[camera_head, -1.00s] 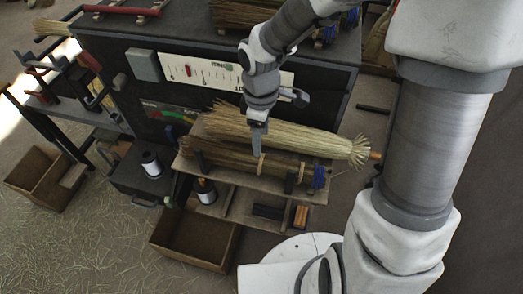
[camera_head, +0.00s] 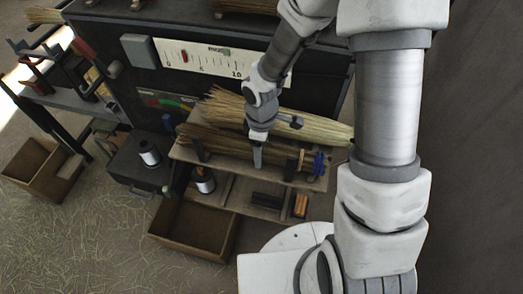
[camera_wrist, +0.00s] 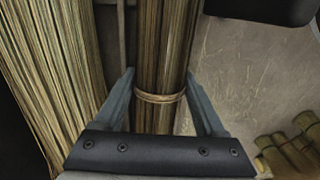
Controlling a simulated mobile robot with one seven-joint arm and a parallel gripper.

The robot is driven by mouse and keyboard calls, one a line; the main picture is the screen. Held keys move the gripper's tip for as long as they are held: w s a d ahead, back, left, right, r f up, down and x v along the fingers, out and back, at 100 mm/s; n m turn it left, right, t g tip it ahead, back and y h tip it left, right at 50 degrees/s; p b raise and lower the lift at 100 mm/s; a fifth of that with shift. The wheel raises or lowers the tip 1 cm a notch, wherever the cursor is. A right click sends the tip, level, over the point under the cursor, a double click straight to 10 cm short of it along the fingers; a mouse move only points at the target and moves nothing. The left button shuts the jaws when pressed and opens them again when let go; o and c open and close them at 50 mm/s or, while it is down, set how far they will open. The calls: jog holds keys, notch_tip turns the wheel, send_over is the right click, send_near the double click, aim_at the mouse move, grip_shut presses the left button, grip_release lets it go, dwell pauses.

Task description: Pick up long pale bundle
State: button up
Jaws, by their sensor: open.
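The long pale bundle (camera_head: 310,127) lies along the back of the wooden rack; my arm hides its right end in the head view. It also fills the left of the wrist view (camera_wrist: 50,75). A darker brown bundle (camera_head: 230,148) with blue and tan bindings lies in front of it. My gripper (camera_head: 257,162) is open over the darker bundle. In the wrist view my fingers (camera_wrist: 160,82) stand either side of this darker bundle (camera_wrist: 160,40), near a tan binding. The pale bundle lies outside the left finger. I cannot tell whether the fingers touch anything.
The wooden rack (camera_head: 275,180) stands against a dark cabinet with a white scale panel (camera_head: 215,58). White spools (camera_head: 149,153) and an open wooden bin (camera_head: 192,228) are at the left and below. Several short bundles (camera_wrist: 290,150) show at lower right in the wrist view.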

jog(key=c, duration=1.1)
jog(key=shift+o, duration=0.2)
jog(key=shift+r, duration=0.15)
